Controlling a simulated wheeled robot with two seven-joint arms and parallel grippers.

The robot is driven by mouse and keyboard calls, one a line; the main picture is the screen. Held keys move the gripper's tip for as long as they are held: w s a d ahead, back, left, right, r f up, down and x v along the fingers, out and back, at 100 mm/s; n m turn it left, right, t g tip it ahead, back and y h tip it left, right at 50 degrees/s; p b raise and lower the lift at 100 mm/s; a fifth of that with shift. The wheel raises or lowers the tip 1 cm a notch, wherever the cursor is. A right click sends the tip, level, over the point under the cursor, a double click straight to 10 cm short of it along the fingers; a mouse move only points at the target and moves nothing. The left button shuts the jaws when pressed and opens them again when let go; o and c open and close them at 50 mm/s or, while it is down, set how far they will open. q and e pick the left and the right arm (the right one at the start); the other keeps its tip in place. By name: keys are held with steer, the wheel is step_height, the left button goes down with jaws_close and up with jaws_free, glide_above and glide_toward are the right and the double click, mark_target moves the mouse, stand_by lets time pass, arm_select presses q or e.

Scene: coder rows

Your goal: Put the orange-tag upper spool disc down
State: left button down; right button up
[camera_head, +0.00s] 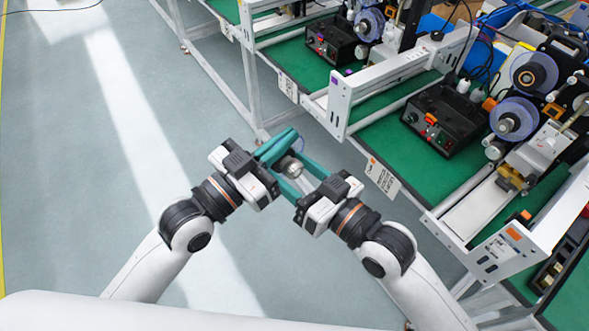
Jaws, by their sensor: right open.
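A small piece with a pale metallic hub (291,166) and a bluish see-through edge is between my two grippers, above the floor in front of the bench. I take it for the spool disc; most of it is hidden by the teal fingers. My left gripper (281,145) has its fingers close together at the piece's upper left side and seems shut on it. My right gripper (298,175) is open, its fingers spread at either side of the hub. The orange-tag station stands at the right, with an upper spool (535,73) and a lower spool (515,118).
An orange-marked tag (381,177) hangs on the bench's front edge. Green bench top (385,135) shows beside a black control box (445,118). White frame rails (400,75) stand up along the bench. The grey floor (100,170) at the left is clear.

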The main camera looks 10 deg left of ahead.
steer(key=c, duration=1.1)
arm_select(q)
steer(key=c, duration=1.6)
jaws_free()
arm_select(e)
steer(key=shift+s, duration=0.1)
steer(key=shift+c, duration=0.4)
arm_select(q)
steer(key=shift+s, duration=0.1)
